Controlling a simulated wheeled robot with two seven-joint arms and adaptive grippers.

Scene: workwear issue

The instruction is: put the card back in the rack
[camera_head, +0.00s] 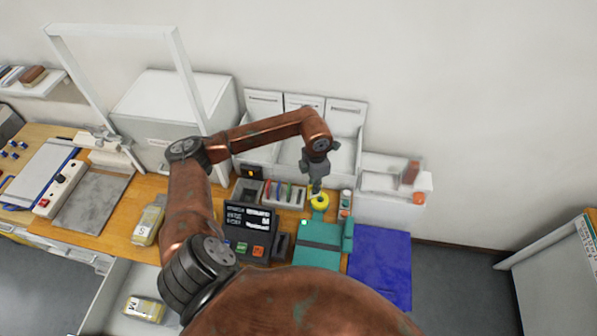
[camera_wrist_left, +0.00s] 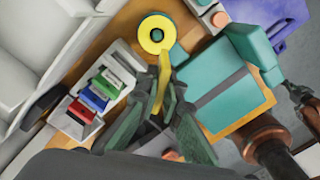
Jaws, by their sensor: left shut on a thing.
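My left gripper (camera_head: 316,187) points down over the desk, just above a yellow ring (camera_head: 319,202) beside the teal machine. In the left wrist view its fingers (camera_wrist_left: 163,97) are shut on a thin yellow strip-like piece (camera_wrist_left: 161,85), which looks like the card seen edge-on. The white rack (camera_head: 270,203) stands just left of the gripper and holds several coloured cards. In the wrist view the rack (camera_wrist_left: 116,63) lies left of the fingers, with red, blue and green cards in it. The held piece is apart from the rack.
The teal machine (camera_head: 318,240) stands right of the rack, with a blue mat (camera_head: 383,262) beside it. A black keypad terminal (camera_head: 247,225) is in front of the rack. White bins (camera_head: 345,125) stand behind.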

